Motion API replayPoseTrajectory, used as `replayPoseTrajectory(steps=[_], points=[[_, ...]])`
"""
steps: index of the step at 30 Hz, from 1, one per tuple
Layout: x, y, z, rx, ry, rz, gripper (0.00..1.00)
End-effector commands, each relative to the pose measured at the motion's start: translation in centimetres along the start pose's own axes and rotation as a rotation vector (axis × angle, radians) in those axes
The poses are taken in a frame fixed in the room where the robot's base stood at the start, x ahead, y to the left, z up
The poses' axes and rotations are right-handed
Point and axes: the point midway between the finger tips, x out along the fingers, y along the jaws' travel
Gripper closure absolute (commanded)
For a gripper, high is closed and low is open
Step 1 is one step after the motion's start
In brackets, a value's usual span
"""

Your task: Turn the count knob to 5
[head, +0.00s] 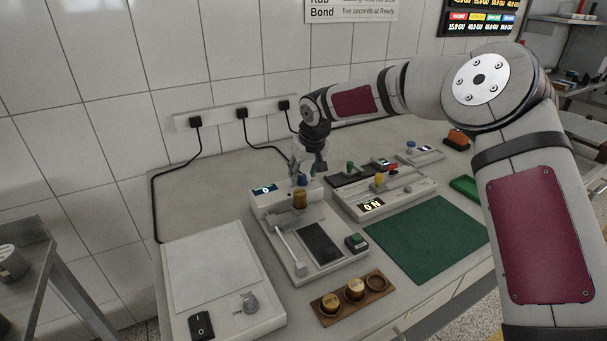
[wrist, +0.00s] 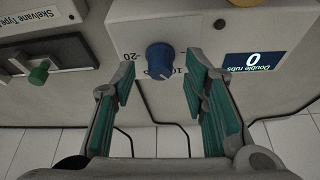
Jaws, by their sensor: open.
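The count knob (wrist: 160,60) is a blue round knob on the light front of a machine, with printed numbers around it; 20 and 10 are partly readable in the wrist view. A small display (wrist: 253,61) labelled "Double rubs" beside it reads 0. My gripper (wrist: 164,88) is open, with its green-padded fingers on either side of the knob and a gap to each.
Close by stand a second device with a green knob (wrist: 39,73), a white plate with a switch (head: 210,265), a green mat (head: 425,235) and a wooden holder with brass weights (head: 354,299). Black cables (head: 195,158) run along the tiled wall behind.

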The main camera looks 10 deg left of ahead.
Motion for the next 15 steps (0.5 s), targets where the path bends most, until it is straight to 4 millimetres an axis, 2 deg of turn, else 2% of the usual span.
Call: replayPoseTrajectory(steps=[4, 12, 13, 15], points=[[0.83, -0.04, 0.0, 0.0, 0.0, -0.001, 0.59], [0.95, -0.01, -0.01, 0.0, 0.0, 0.0, 0.59], [0.95, -0.01, 0.0, 0.0, 0.0, 0.0, 0.62], [0.95, 0.0, 0.0, 0.0, 0.0, 0.0, 0.78]])
